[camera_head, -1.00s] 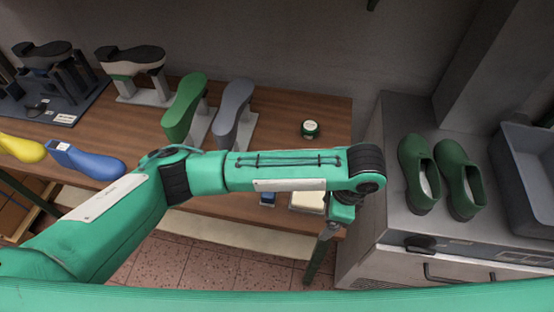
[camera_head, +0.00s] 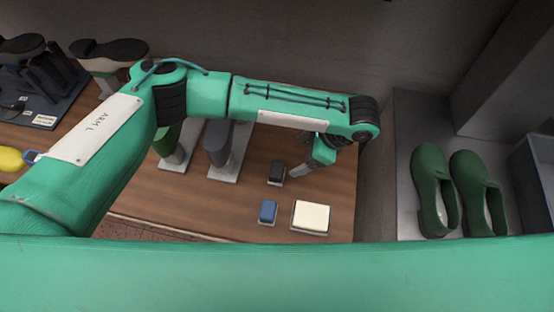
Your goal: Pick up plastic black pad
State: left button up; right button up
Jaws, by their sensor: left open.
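A small black pad (camera_head: 277,172) lies on the wooden table (camera_head: 330,195) on a light base. My left gripper (camera_head: 298,171) is open just right of the black pad, pointing down and left. It appears empty, and I cannot tell whether its fingertips touch the pad. My left forearm passes above and behind the pad. My right gripper is not in view.
A blue pad (camera_head: 267,211) and a cream block (camera_head: 310,217) lie in front of the black pad. Grey (camera_head: 219,146) and green (camera_head: 168,141) shoe lasts stand to the left, partly hidden. Green clogs (camera_head: 433,190) sit on the grey unit at right.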

aim_at(278, 169)
pick_arm(q)
jog(key=p+x, duration=0.1)
jog(key=x, duration=0.6)
jog(key=shift+s+a+p, duration=0.1)
jog(key=shift+s+p, duration=0.1)
jog(key=shift+p, duration=0.2)
jog(key=shift+w+a+f, duration=0.1)
jog(key=shift+a+f, duration=0.05)
jog(key=shift+f, duration=0.05)
jog(key=shift+a+f+p, duration=0.2)
jog(key=shift+f+p, duration=0.4)
jog(key=shift+p, duration=0.05)
jog(key=p+x, duration=0.1)
jog(key=x, duration=0.2)
jog(key=shift+w+d+f, duration=0.1)
jog(key=shift+w+f, duration=0.05)
jog(key=shift+f, duration=0.4)
jog(key=c, duration=1.1)
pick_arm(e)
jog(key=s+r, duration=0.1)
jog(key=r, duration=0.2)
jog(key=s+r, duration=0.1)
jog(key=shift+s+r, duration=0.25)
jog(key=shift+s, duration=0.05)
